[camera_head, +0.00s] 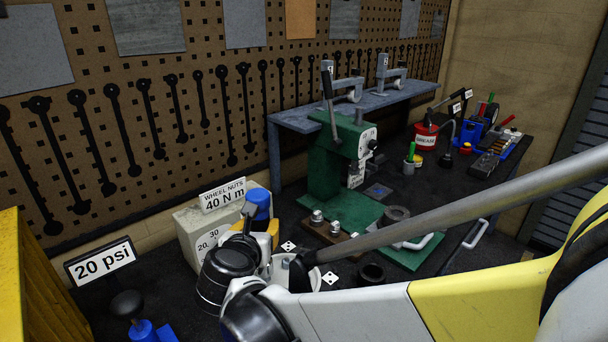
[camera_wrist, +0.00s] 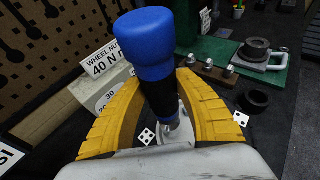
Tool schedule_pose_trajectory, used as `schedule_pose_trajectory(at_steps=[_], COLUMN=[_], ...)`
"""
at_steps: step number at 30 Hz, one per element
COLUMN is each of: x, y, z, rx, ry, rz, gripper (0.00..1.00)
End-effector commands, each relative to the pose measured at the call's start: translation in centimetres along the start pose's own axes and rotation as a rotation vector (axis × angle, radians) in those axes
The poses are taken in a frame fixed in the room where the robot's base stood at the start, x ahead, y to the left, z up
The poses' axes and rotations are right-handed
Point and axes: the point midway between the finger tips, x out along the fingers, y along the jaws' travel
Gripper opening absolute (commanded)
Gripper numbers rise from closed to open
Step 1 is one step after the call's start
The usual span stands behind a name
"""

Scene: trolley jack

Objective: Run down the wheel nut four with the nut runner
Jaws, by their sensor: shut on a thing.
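The nut runner (camera_wrist: 148,45), with a blue top and a black lower body, stands slightly tilted between the yellow fingers of my gripper (camera_wrist: 160,98), which is shut on it. In the head view the blue top of the nut runner (camera_head: 258,203) shows above my gripper (camera_head: 266,230), partly hidden by my arm. In the wrist view its lower end meets or hangs over a small grey metal part (camera_wrist: 180,133); contact is unclear. Wheel nut four cannot be picked out; my gripper and the tool hide much of that area.
A grey box (camera_head: 195,232) with the "WHEEL NUTS 40 N m" sign (camera_head: 222,195) stands close behind my gripper. A green press (camera_head: 335,165), a wooden strip with metal studs (camera_head: 325,232) and a dark ring (camera_head: 371,273) are to the right. A pegboard (camera_head: 130,110) rises behind.

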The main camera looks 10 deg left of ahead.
Motion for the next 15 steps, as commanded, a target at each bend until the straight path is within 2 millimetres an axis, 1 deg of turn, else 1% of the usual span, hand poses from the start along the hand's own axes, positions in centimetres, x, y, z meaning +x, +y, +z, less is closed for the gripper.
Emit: schedule_pose_trajectory(at_steps=[15], x=[0.28], y=[0.02], z=[-0.64], rx=[-0.001], ry=[-0.001], rz=[0.0], gripper=[0.0])
